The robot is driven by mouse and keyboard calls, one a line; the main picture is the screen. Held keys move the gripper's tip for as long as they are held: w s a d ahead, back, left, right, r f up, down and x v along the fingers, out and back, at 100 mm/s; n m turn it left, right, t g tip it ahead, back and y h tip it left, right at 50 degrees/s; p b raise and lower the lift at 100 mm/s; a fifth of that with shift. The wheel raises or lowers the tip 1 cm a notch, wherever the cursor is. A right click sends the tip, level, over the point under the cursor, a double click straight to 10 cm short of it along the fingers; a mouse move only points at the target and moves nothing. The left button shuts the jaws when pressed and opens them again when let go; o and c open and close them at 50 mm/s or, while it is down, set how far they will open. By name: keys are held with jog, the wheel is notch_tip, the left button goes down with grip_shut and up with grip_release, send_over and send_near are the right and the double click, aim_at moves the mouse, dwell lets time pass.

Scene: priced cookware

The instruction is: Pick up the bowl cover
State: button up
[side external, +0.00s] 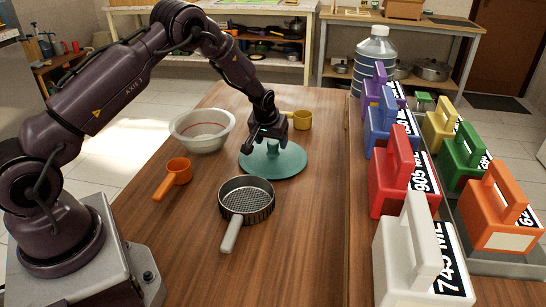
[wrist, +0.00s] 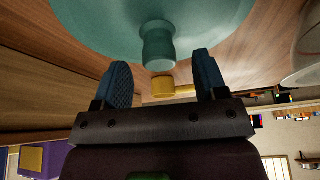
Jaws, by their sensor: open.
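The bowl cover (side external: 285,162) is a teal round disc with a knob in its middle, lying on the wooden table in the side external view. In the wrist view the cover (wrist: 95,22) fills the top, and its knob (wrist: 158,45) stands just ahead of the gap between my fingers. My gripper (side external: 268,138) is right over the cover, close to the knob. In the wrist view my gripper (wrist: 163,85) is open, with blue padded fingers apart and nothing between them. The knob's contact with the fingers cannot be told from the side.
A white bowl (side external: 202,142) stands left of the cover. A yellow cup (side external: 302,120) is behind it, an orange cup (side external: 178,171) at front left, and a strainer pan (side external: 246,205) in front.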

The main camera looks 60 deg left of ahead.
jog(key=x, duration=0.2)
jog(key=shift+w+f, duration=0.15)
jog(key=shift+f, duration=0.1)
grip_shut()
jog(key=shift+r, duration=0.1)
